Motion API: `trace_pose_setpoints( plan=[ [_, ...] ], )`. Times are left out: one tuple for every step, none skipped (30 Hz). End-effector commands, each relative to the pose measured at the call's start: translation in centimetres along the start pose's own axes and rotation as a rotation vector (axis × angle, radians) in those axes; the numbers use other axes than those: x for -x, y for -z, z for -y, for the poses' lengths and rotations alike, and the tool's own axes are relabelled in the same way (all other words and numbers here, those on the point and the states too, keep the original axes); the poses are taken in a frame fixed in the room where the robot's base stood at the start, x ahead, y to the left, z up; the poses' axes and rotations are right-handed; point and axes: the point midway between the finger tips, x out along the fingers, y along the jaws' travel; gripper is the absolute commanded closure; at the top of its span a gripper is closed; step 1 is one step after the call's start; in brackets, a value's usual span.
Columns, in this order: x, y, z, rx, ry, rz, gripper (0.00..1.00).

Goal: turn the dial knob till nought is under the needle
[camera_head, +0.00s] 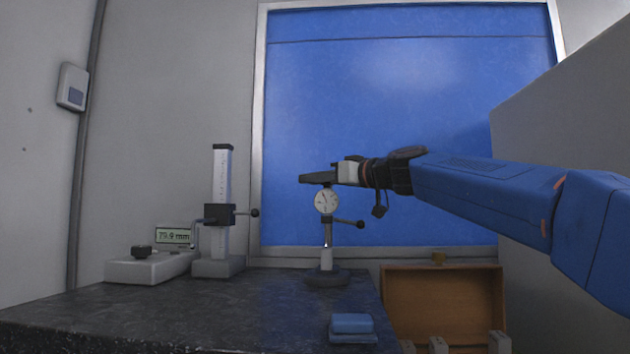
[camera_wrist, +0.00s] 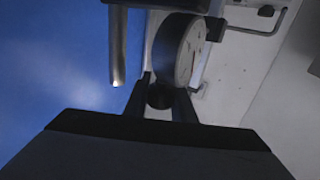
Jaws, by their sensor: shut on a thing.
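The dial gauge (camera_head: 326,201) has a round white face with a dark needle and is held on a stand with a dark round base (camera_head: 327,278). My gripper (camera_head: 318,179) is at the top of the gauge, with its fingers pointing left. In the wrist view my gripper (camera_wrist: 162,98) is shut on the small dark knob (camera_wrist: 160,96) at the gauge's rim. The dial face (camera_wrist: 191,52) shows there at a steep slant, with a reddish needle. I cannot read which number lies under the needle.
A height gauge (camera_head: 222,210) and a digital readout (camera_head: 173,236) stand at the left on the dark stone table (camera_head: 250,310). A blue block (camera_head: 352,324) lies at the table's front right. An open wooden case (camera_head: 440,300) is right of the table.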

Motion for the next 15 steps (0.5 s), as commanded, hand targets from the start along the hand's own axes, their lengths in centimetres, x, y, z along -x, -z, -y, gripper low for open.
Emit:
trace_pose_setpoints(
  plan=[
    [0.0, -0.1, -0.1, -0.001, 0.017, 0.001, 0.99],
    [0.0, 0.0, -0.1, -0.001, 0.030, 0.000, 0.99],
    [0.0, 0.0, 0.0, 0.000, 0.051, 0.000, 0.99],
    [0.0, 0.0, 0.1, -0.001, 0.068, 0.001, 0.99],
    [0.0, 0.0, 0.1, -0.002, 0.087, 0.000, 0.99],
    [0.0, -0.1, 0.2, -0.001, 0.115, 0.001, 0.99],
    [0.0, -0.1, 0.2, -0.001, 0.138, 0.000, 0.99],
    [0.0, -0.1, 0.3, -0.001, 0.163, 0.000, 0.99],
    [0.0, -0.1, 0.5, -0.002, 0.196, 0.000, 0.99],
    [0.1, -0.1, 0.5, -0.001, 0.223, 0.000, 0.99],
    [0.1, -0.1, 0.6, 0.000, 0.250, 0.000, 0.99],
    [0.1, -0.1, 0.8, -0.001, 0.289, 0.000, 0.99],
    [0.1, -0.1, 0.9, -0.001, 0.318, 0.000, 0.99],
    [0.1, -0.1, 1.0, -0.002, 0.347, 0.000, 0.99],
    [0.2, -0.1, 1.1, -0.001, 0.384, 0.000, 0.99]
  ],
)
